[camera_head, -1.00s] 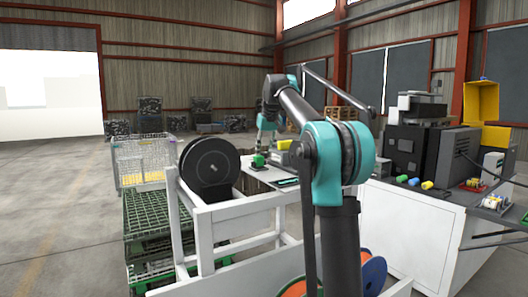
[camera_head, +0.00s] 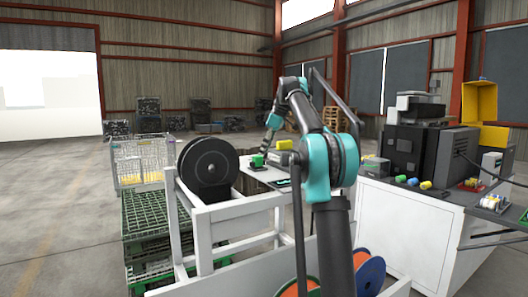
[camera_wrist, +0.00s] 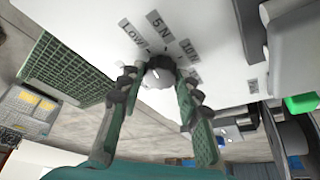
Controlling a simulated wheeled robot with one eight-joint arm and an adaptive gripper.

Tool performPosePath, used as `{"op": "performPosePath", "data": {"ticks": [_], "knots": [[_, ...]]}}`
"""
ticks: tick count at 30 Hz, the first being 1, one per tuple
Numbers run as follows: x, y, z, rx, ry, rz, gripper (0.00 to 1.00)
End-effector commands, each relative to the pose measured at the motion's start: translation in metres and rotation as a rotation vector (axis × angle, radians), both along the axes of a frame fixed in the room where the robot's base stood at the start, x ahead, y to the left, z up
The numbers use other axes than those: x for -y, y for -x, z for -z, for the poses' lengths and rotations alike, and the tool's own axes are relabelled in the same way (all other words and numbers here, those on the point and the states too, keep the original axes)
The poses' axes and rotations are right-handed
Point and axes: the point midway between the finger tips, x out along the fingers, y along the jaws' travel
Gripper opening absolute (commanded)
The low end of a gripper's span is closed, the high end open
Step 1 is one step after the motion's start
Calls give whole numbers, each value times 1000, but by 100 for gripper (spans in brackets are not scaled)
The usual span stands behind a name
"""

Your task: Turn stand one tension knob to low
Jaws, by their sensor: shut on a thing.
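The tension knob (camera_wrist: 159,76) shows in the wrist view as a small pale-capped round knob on a white panel (camera_wrist: 205,22). Printed labels fan out around it: "LOW" (camera_wrist: 133,33), "5 N" (camera_wrist: 158,25) and a partly readable third label (camera_wrist: 188,48). My gripper (camera_wrist: 160,82) is shut on the knob, one dark finger on each side. The fingers hide the knob's sides, and I cannot tell which label it points at. In the head view my gripper is small and far off, beyond the white frame, and the knob cannot be made out.
A white frame (camera_head: 232,215) with a black reel (camera_head: 209,168) stands in front. A white bench (camera_head: 400,215) with dark machines (camera_head: 415,150) is at the right. Green pallets (camera_head: 150,215) and a mesh cage (camera_head: 142,160) stand left; floor farther left is clear.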

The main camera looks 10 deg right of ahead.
Motion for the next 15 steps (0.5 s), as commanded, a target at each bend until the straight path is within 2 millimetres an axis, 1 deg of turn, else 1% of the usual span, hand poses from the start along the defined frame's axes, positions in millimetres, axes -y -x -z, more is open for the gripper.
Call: {"op": "performPosePath", "data": {"ticks": [7,15], "knots": [[1,-2,0,1,0,-143,5],[1,-2,0,0,0,-217,5]]}}
